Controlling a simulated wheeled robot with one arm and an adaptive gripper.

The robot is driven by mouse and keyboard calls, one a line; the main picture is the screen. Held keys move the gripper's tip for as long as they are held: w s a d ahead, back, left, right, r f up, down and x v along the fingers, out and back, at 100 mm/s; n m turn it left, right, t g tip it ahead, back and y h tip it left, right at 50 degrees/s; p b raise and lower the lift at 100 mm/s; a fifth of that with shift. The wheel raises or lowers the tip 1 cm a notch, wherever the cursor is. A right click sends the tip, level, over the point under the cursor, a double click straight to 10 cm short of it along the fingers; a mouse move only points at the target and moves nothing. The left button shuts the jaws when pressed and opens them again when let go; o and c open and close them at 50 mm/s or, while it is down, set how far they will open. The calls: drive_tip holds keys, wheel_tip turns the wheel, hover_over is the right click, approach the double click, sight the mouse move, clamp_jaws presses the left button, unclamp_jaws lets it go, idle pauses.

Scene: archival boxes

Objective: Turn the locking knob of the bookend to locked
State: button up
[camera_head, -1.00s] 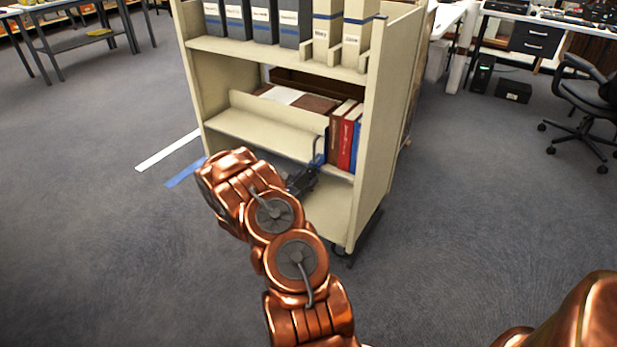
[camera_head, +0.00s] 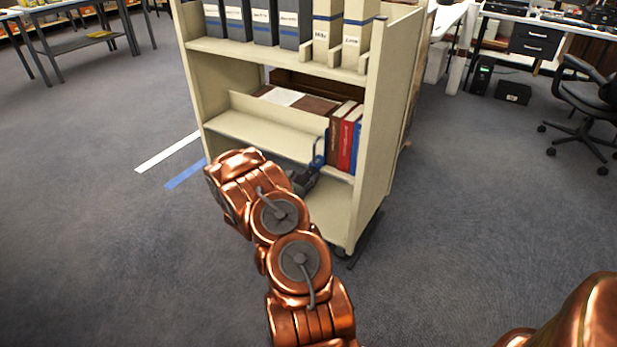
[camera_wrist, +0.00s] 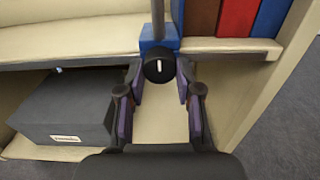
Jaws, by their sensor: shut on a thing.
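The bookend (camera_head: 319,152) is blue and stands at the left end of the books on the middle shelf. In the wrist view its blue base (camera_wrist: 148,46) sits at the shelf edge. Its locking knob (camera_wrist: 159,70) is round and black, with a white mark that stands about upright in the picture. My gripper (camera_wrist: 160,76) is shut on the knob, one fingertip at each side. In the head view my gripper (camera_head: 303,181) is partly hidden behind my copper arm, and the knob cannot be made out there. No lock marking is readable.
Brown, red (camera_head: 347,138) and blue books stand right of the bookend. A dark grey box (camera_wrist: 65,108) lies on the lower shelf, left of my gripper. The cart's side panel (camera_head: 371,150) is close on the right. Open carpet surrounds the cart.

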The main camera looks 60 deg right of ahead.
drive_tip(key=shift+d, duration=0.1)
clamp_jaws()
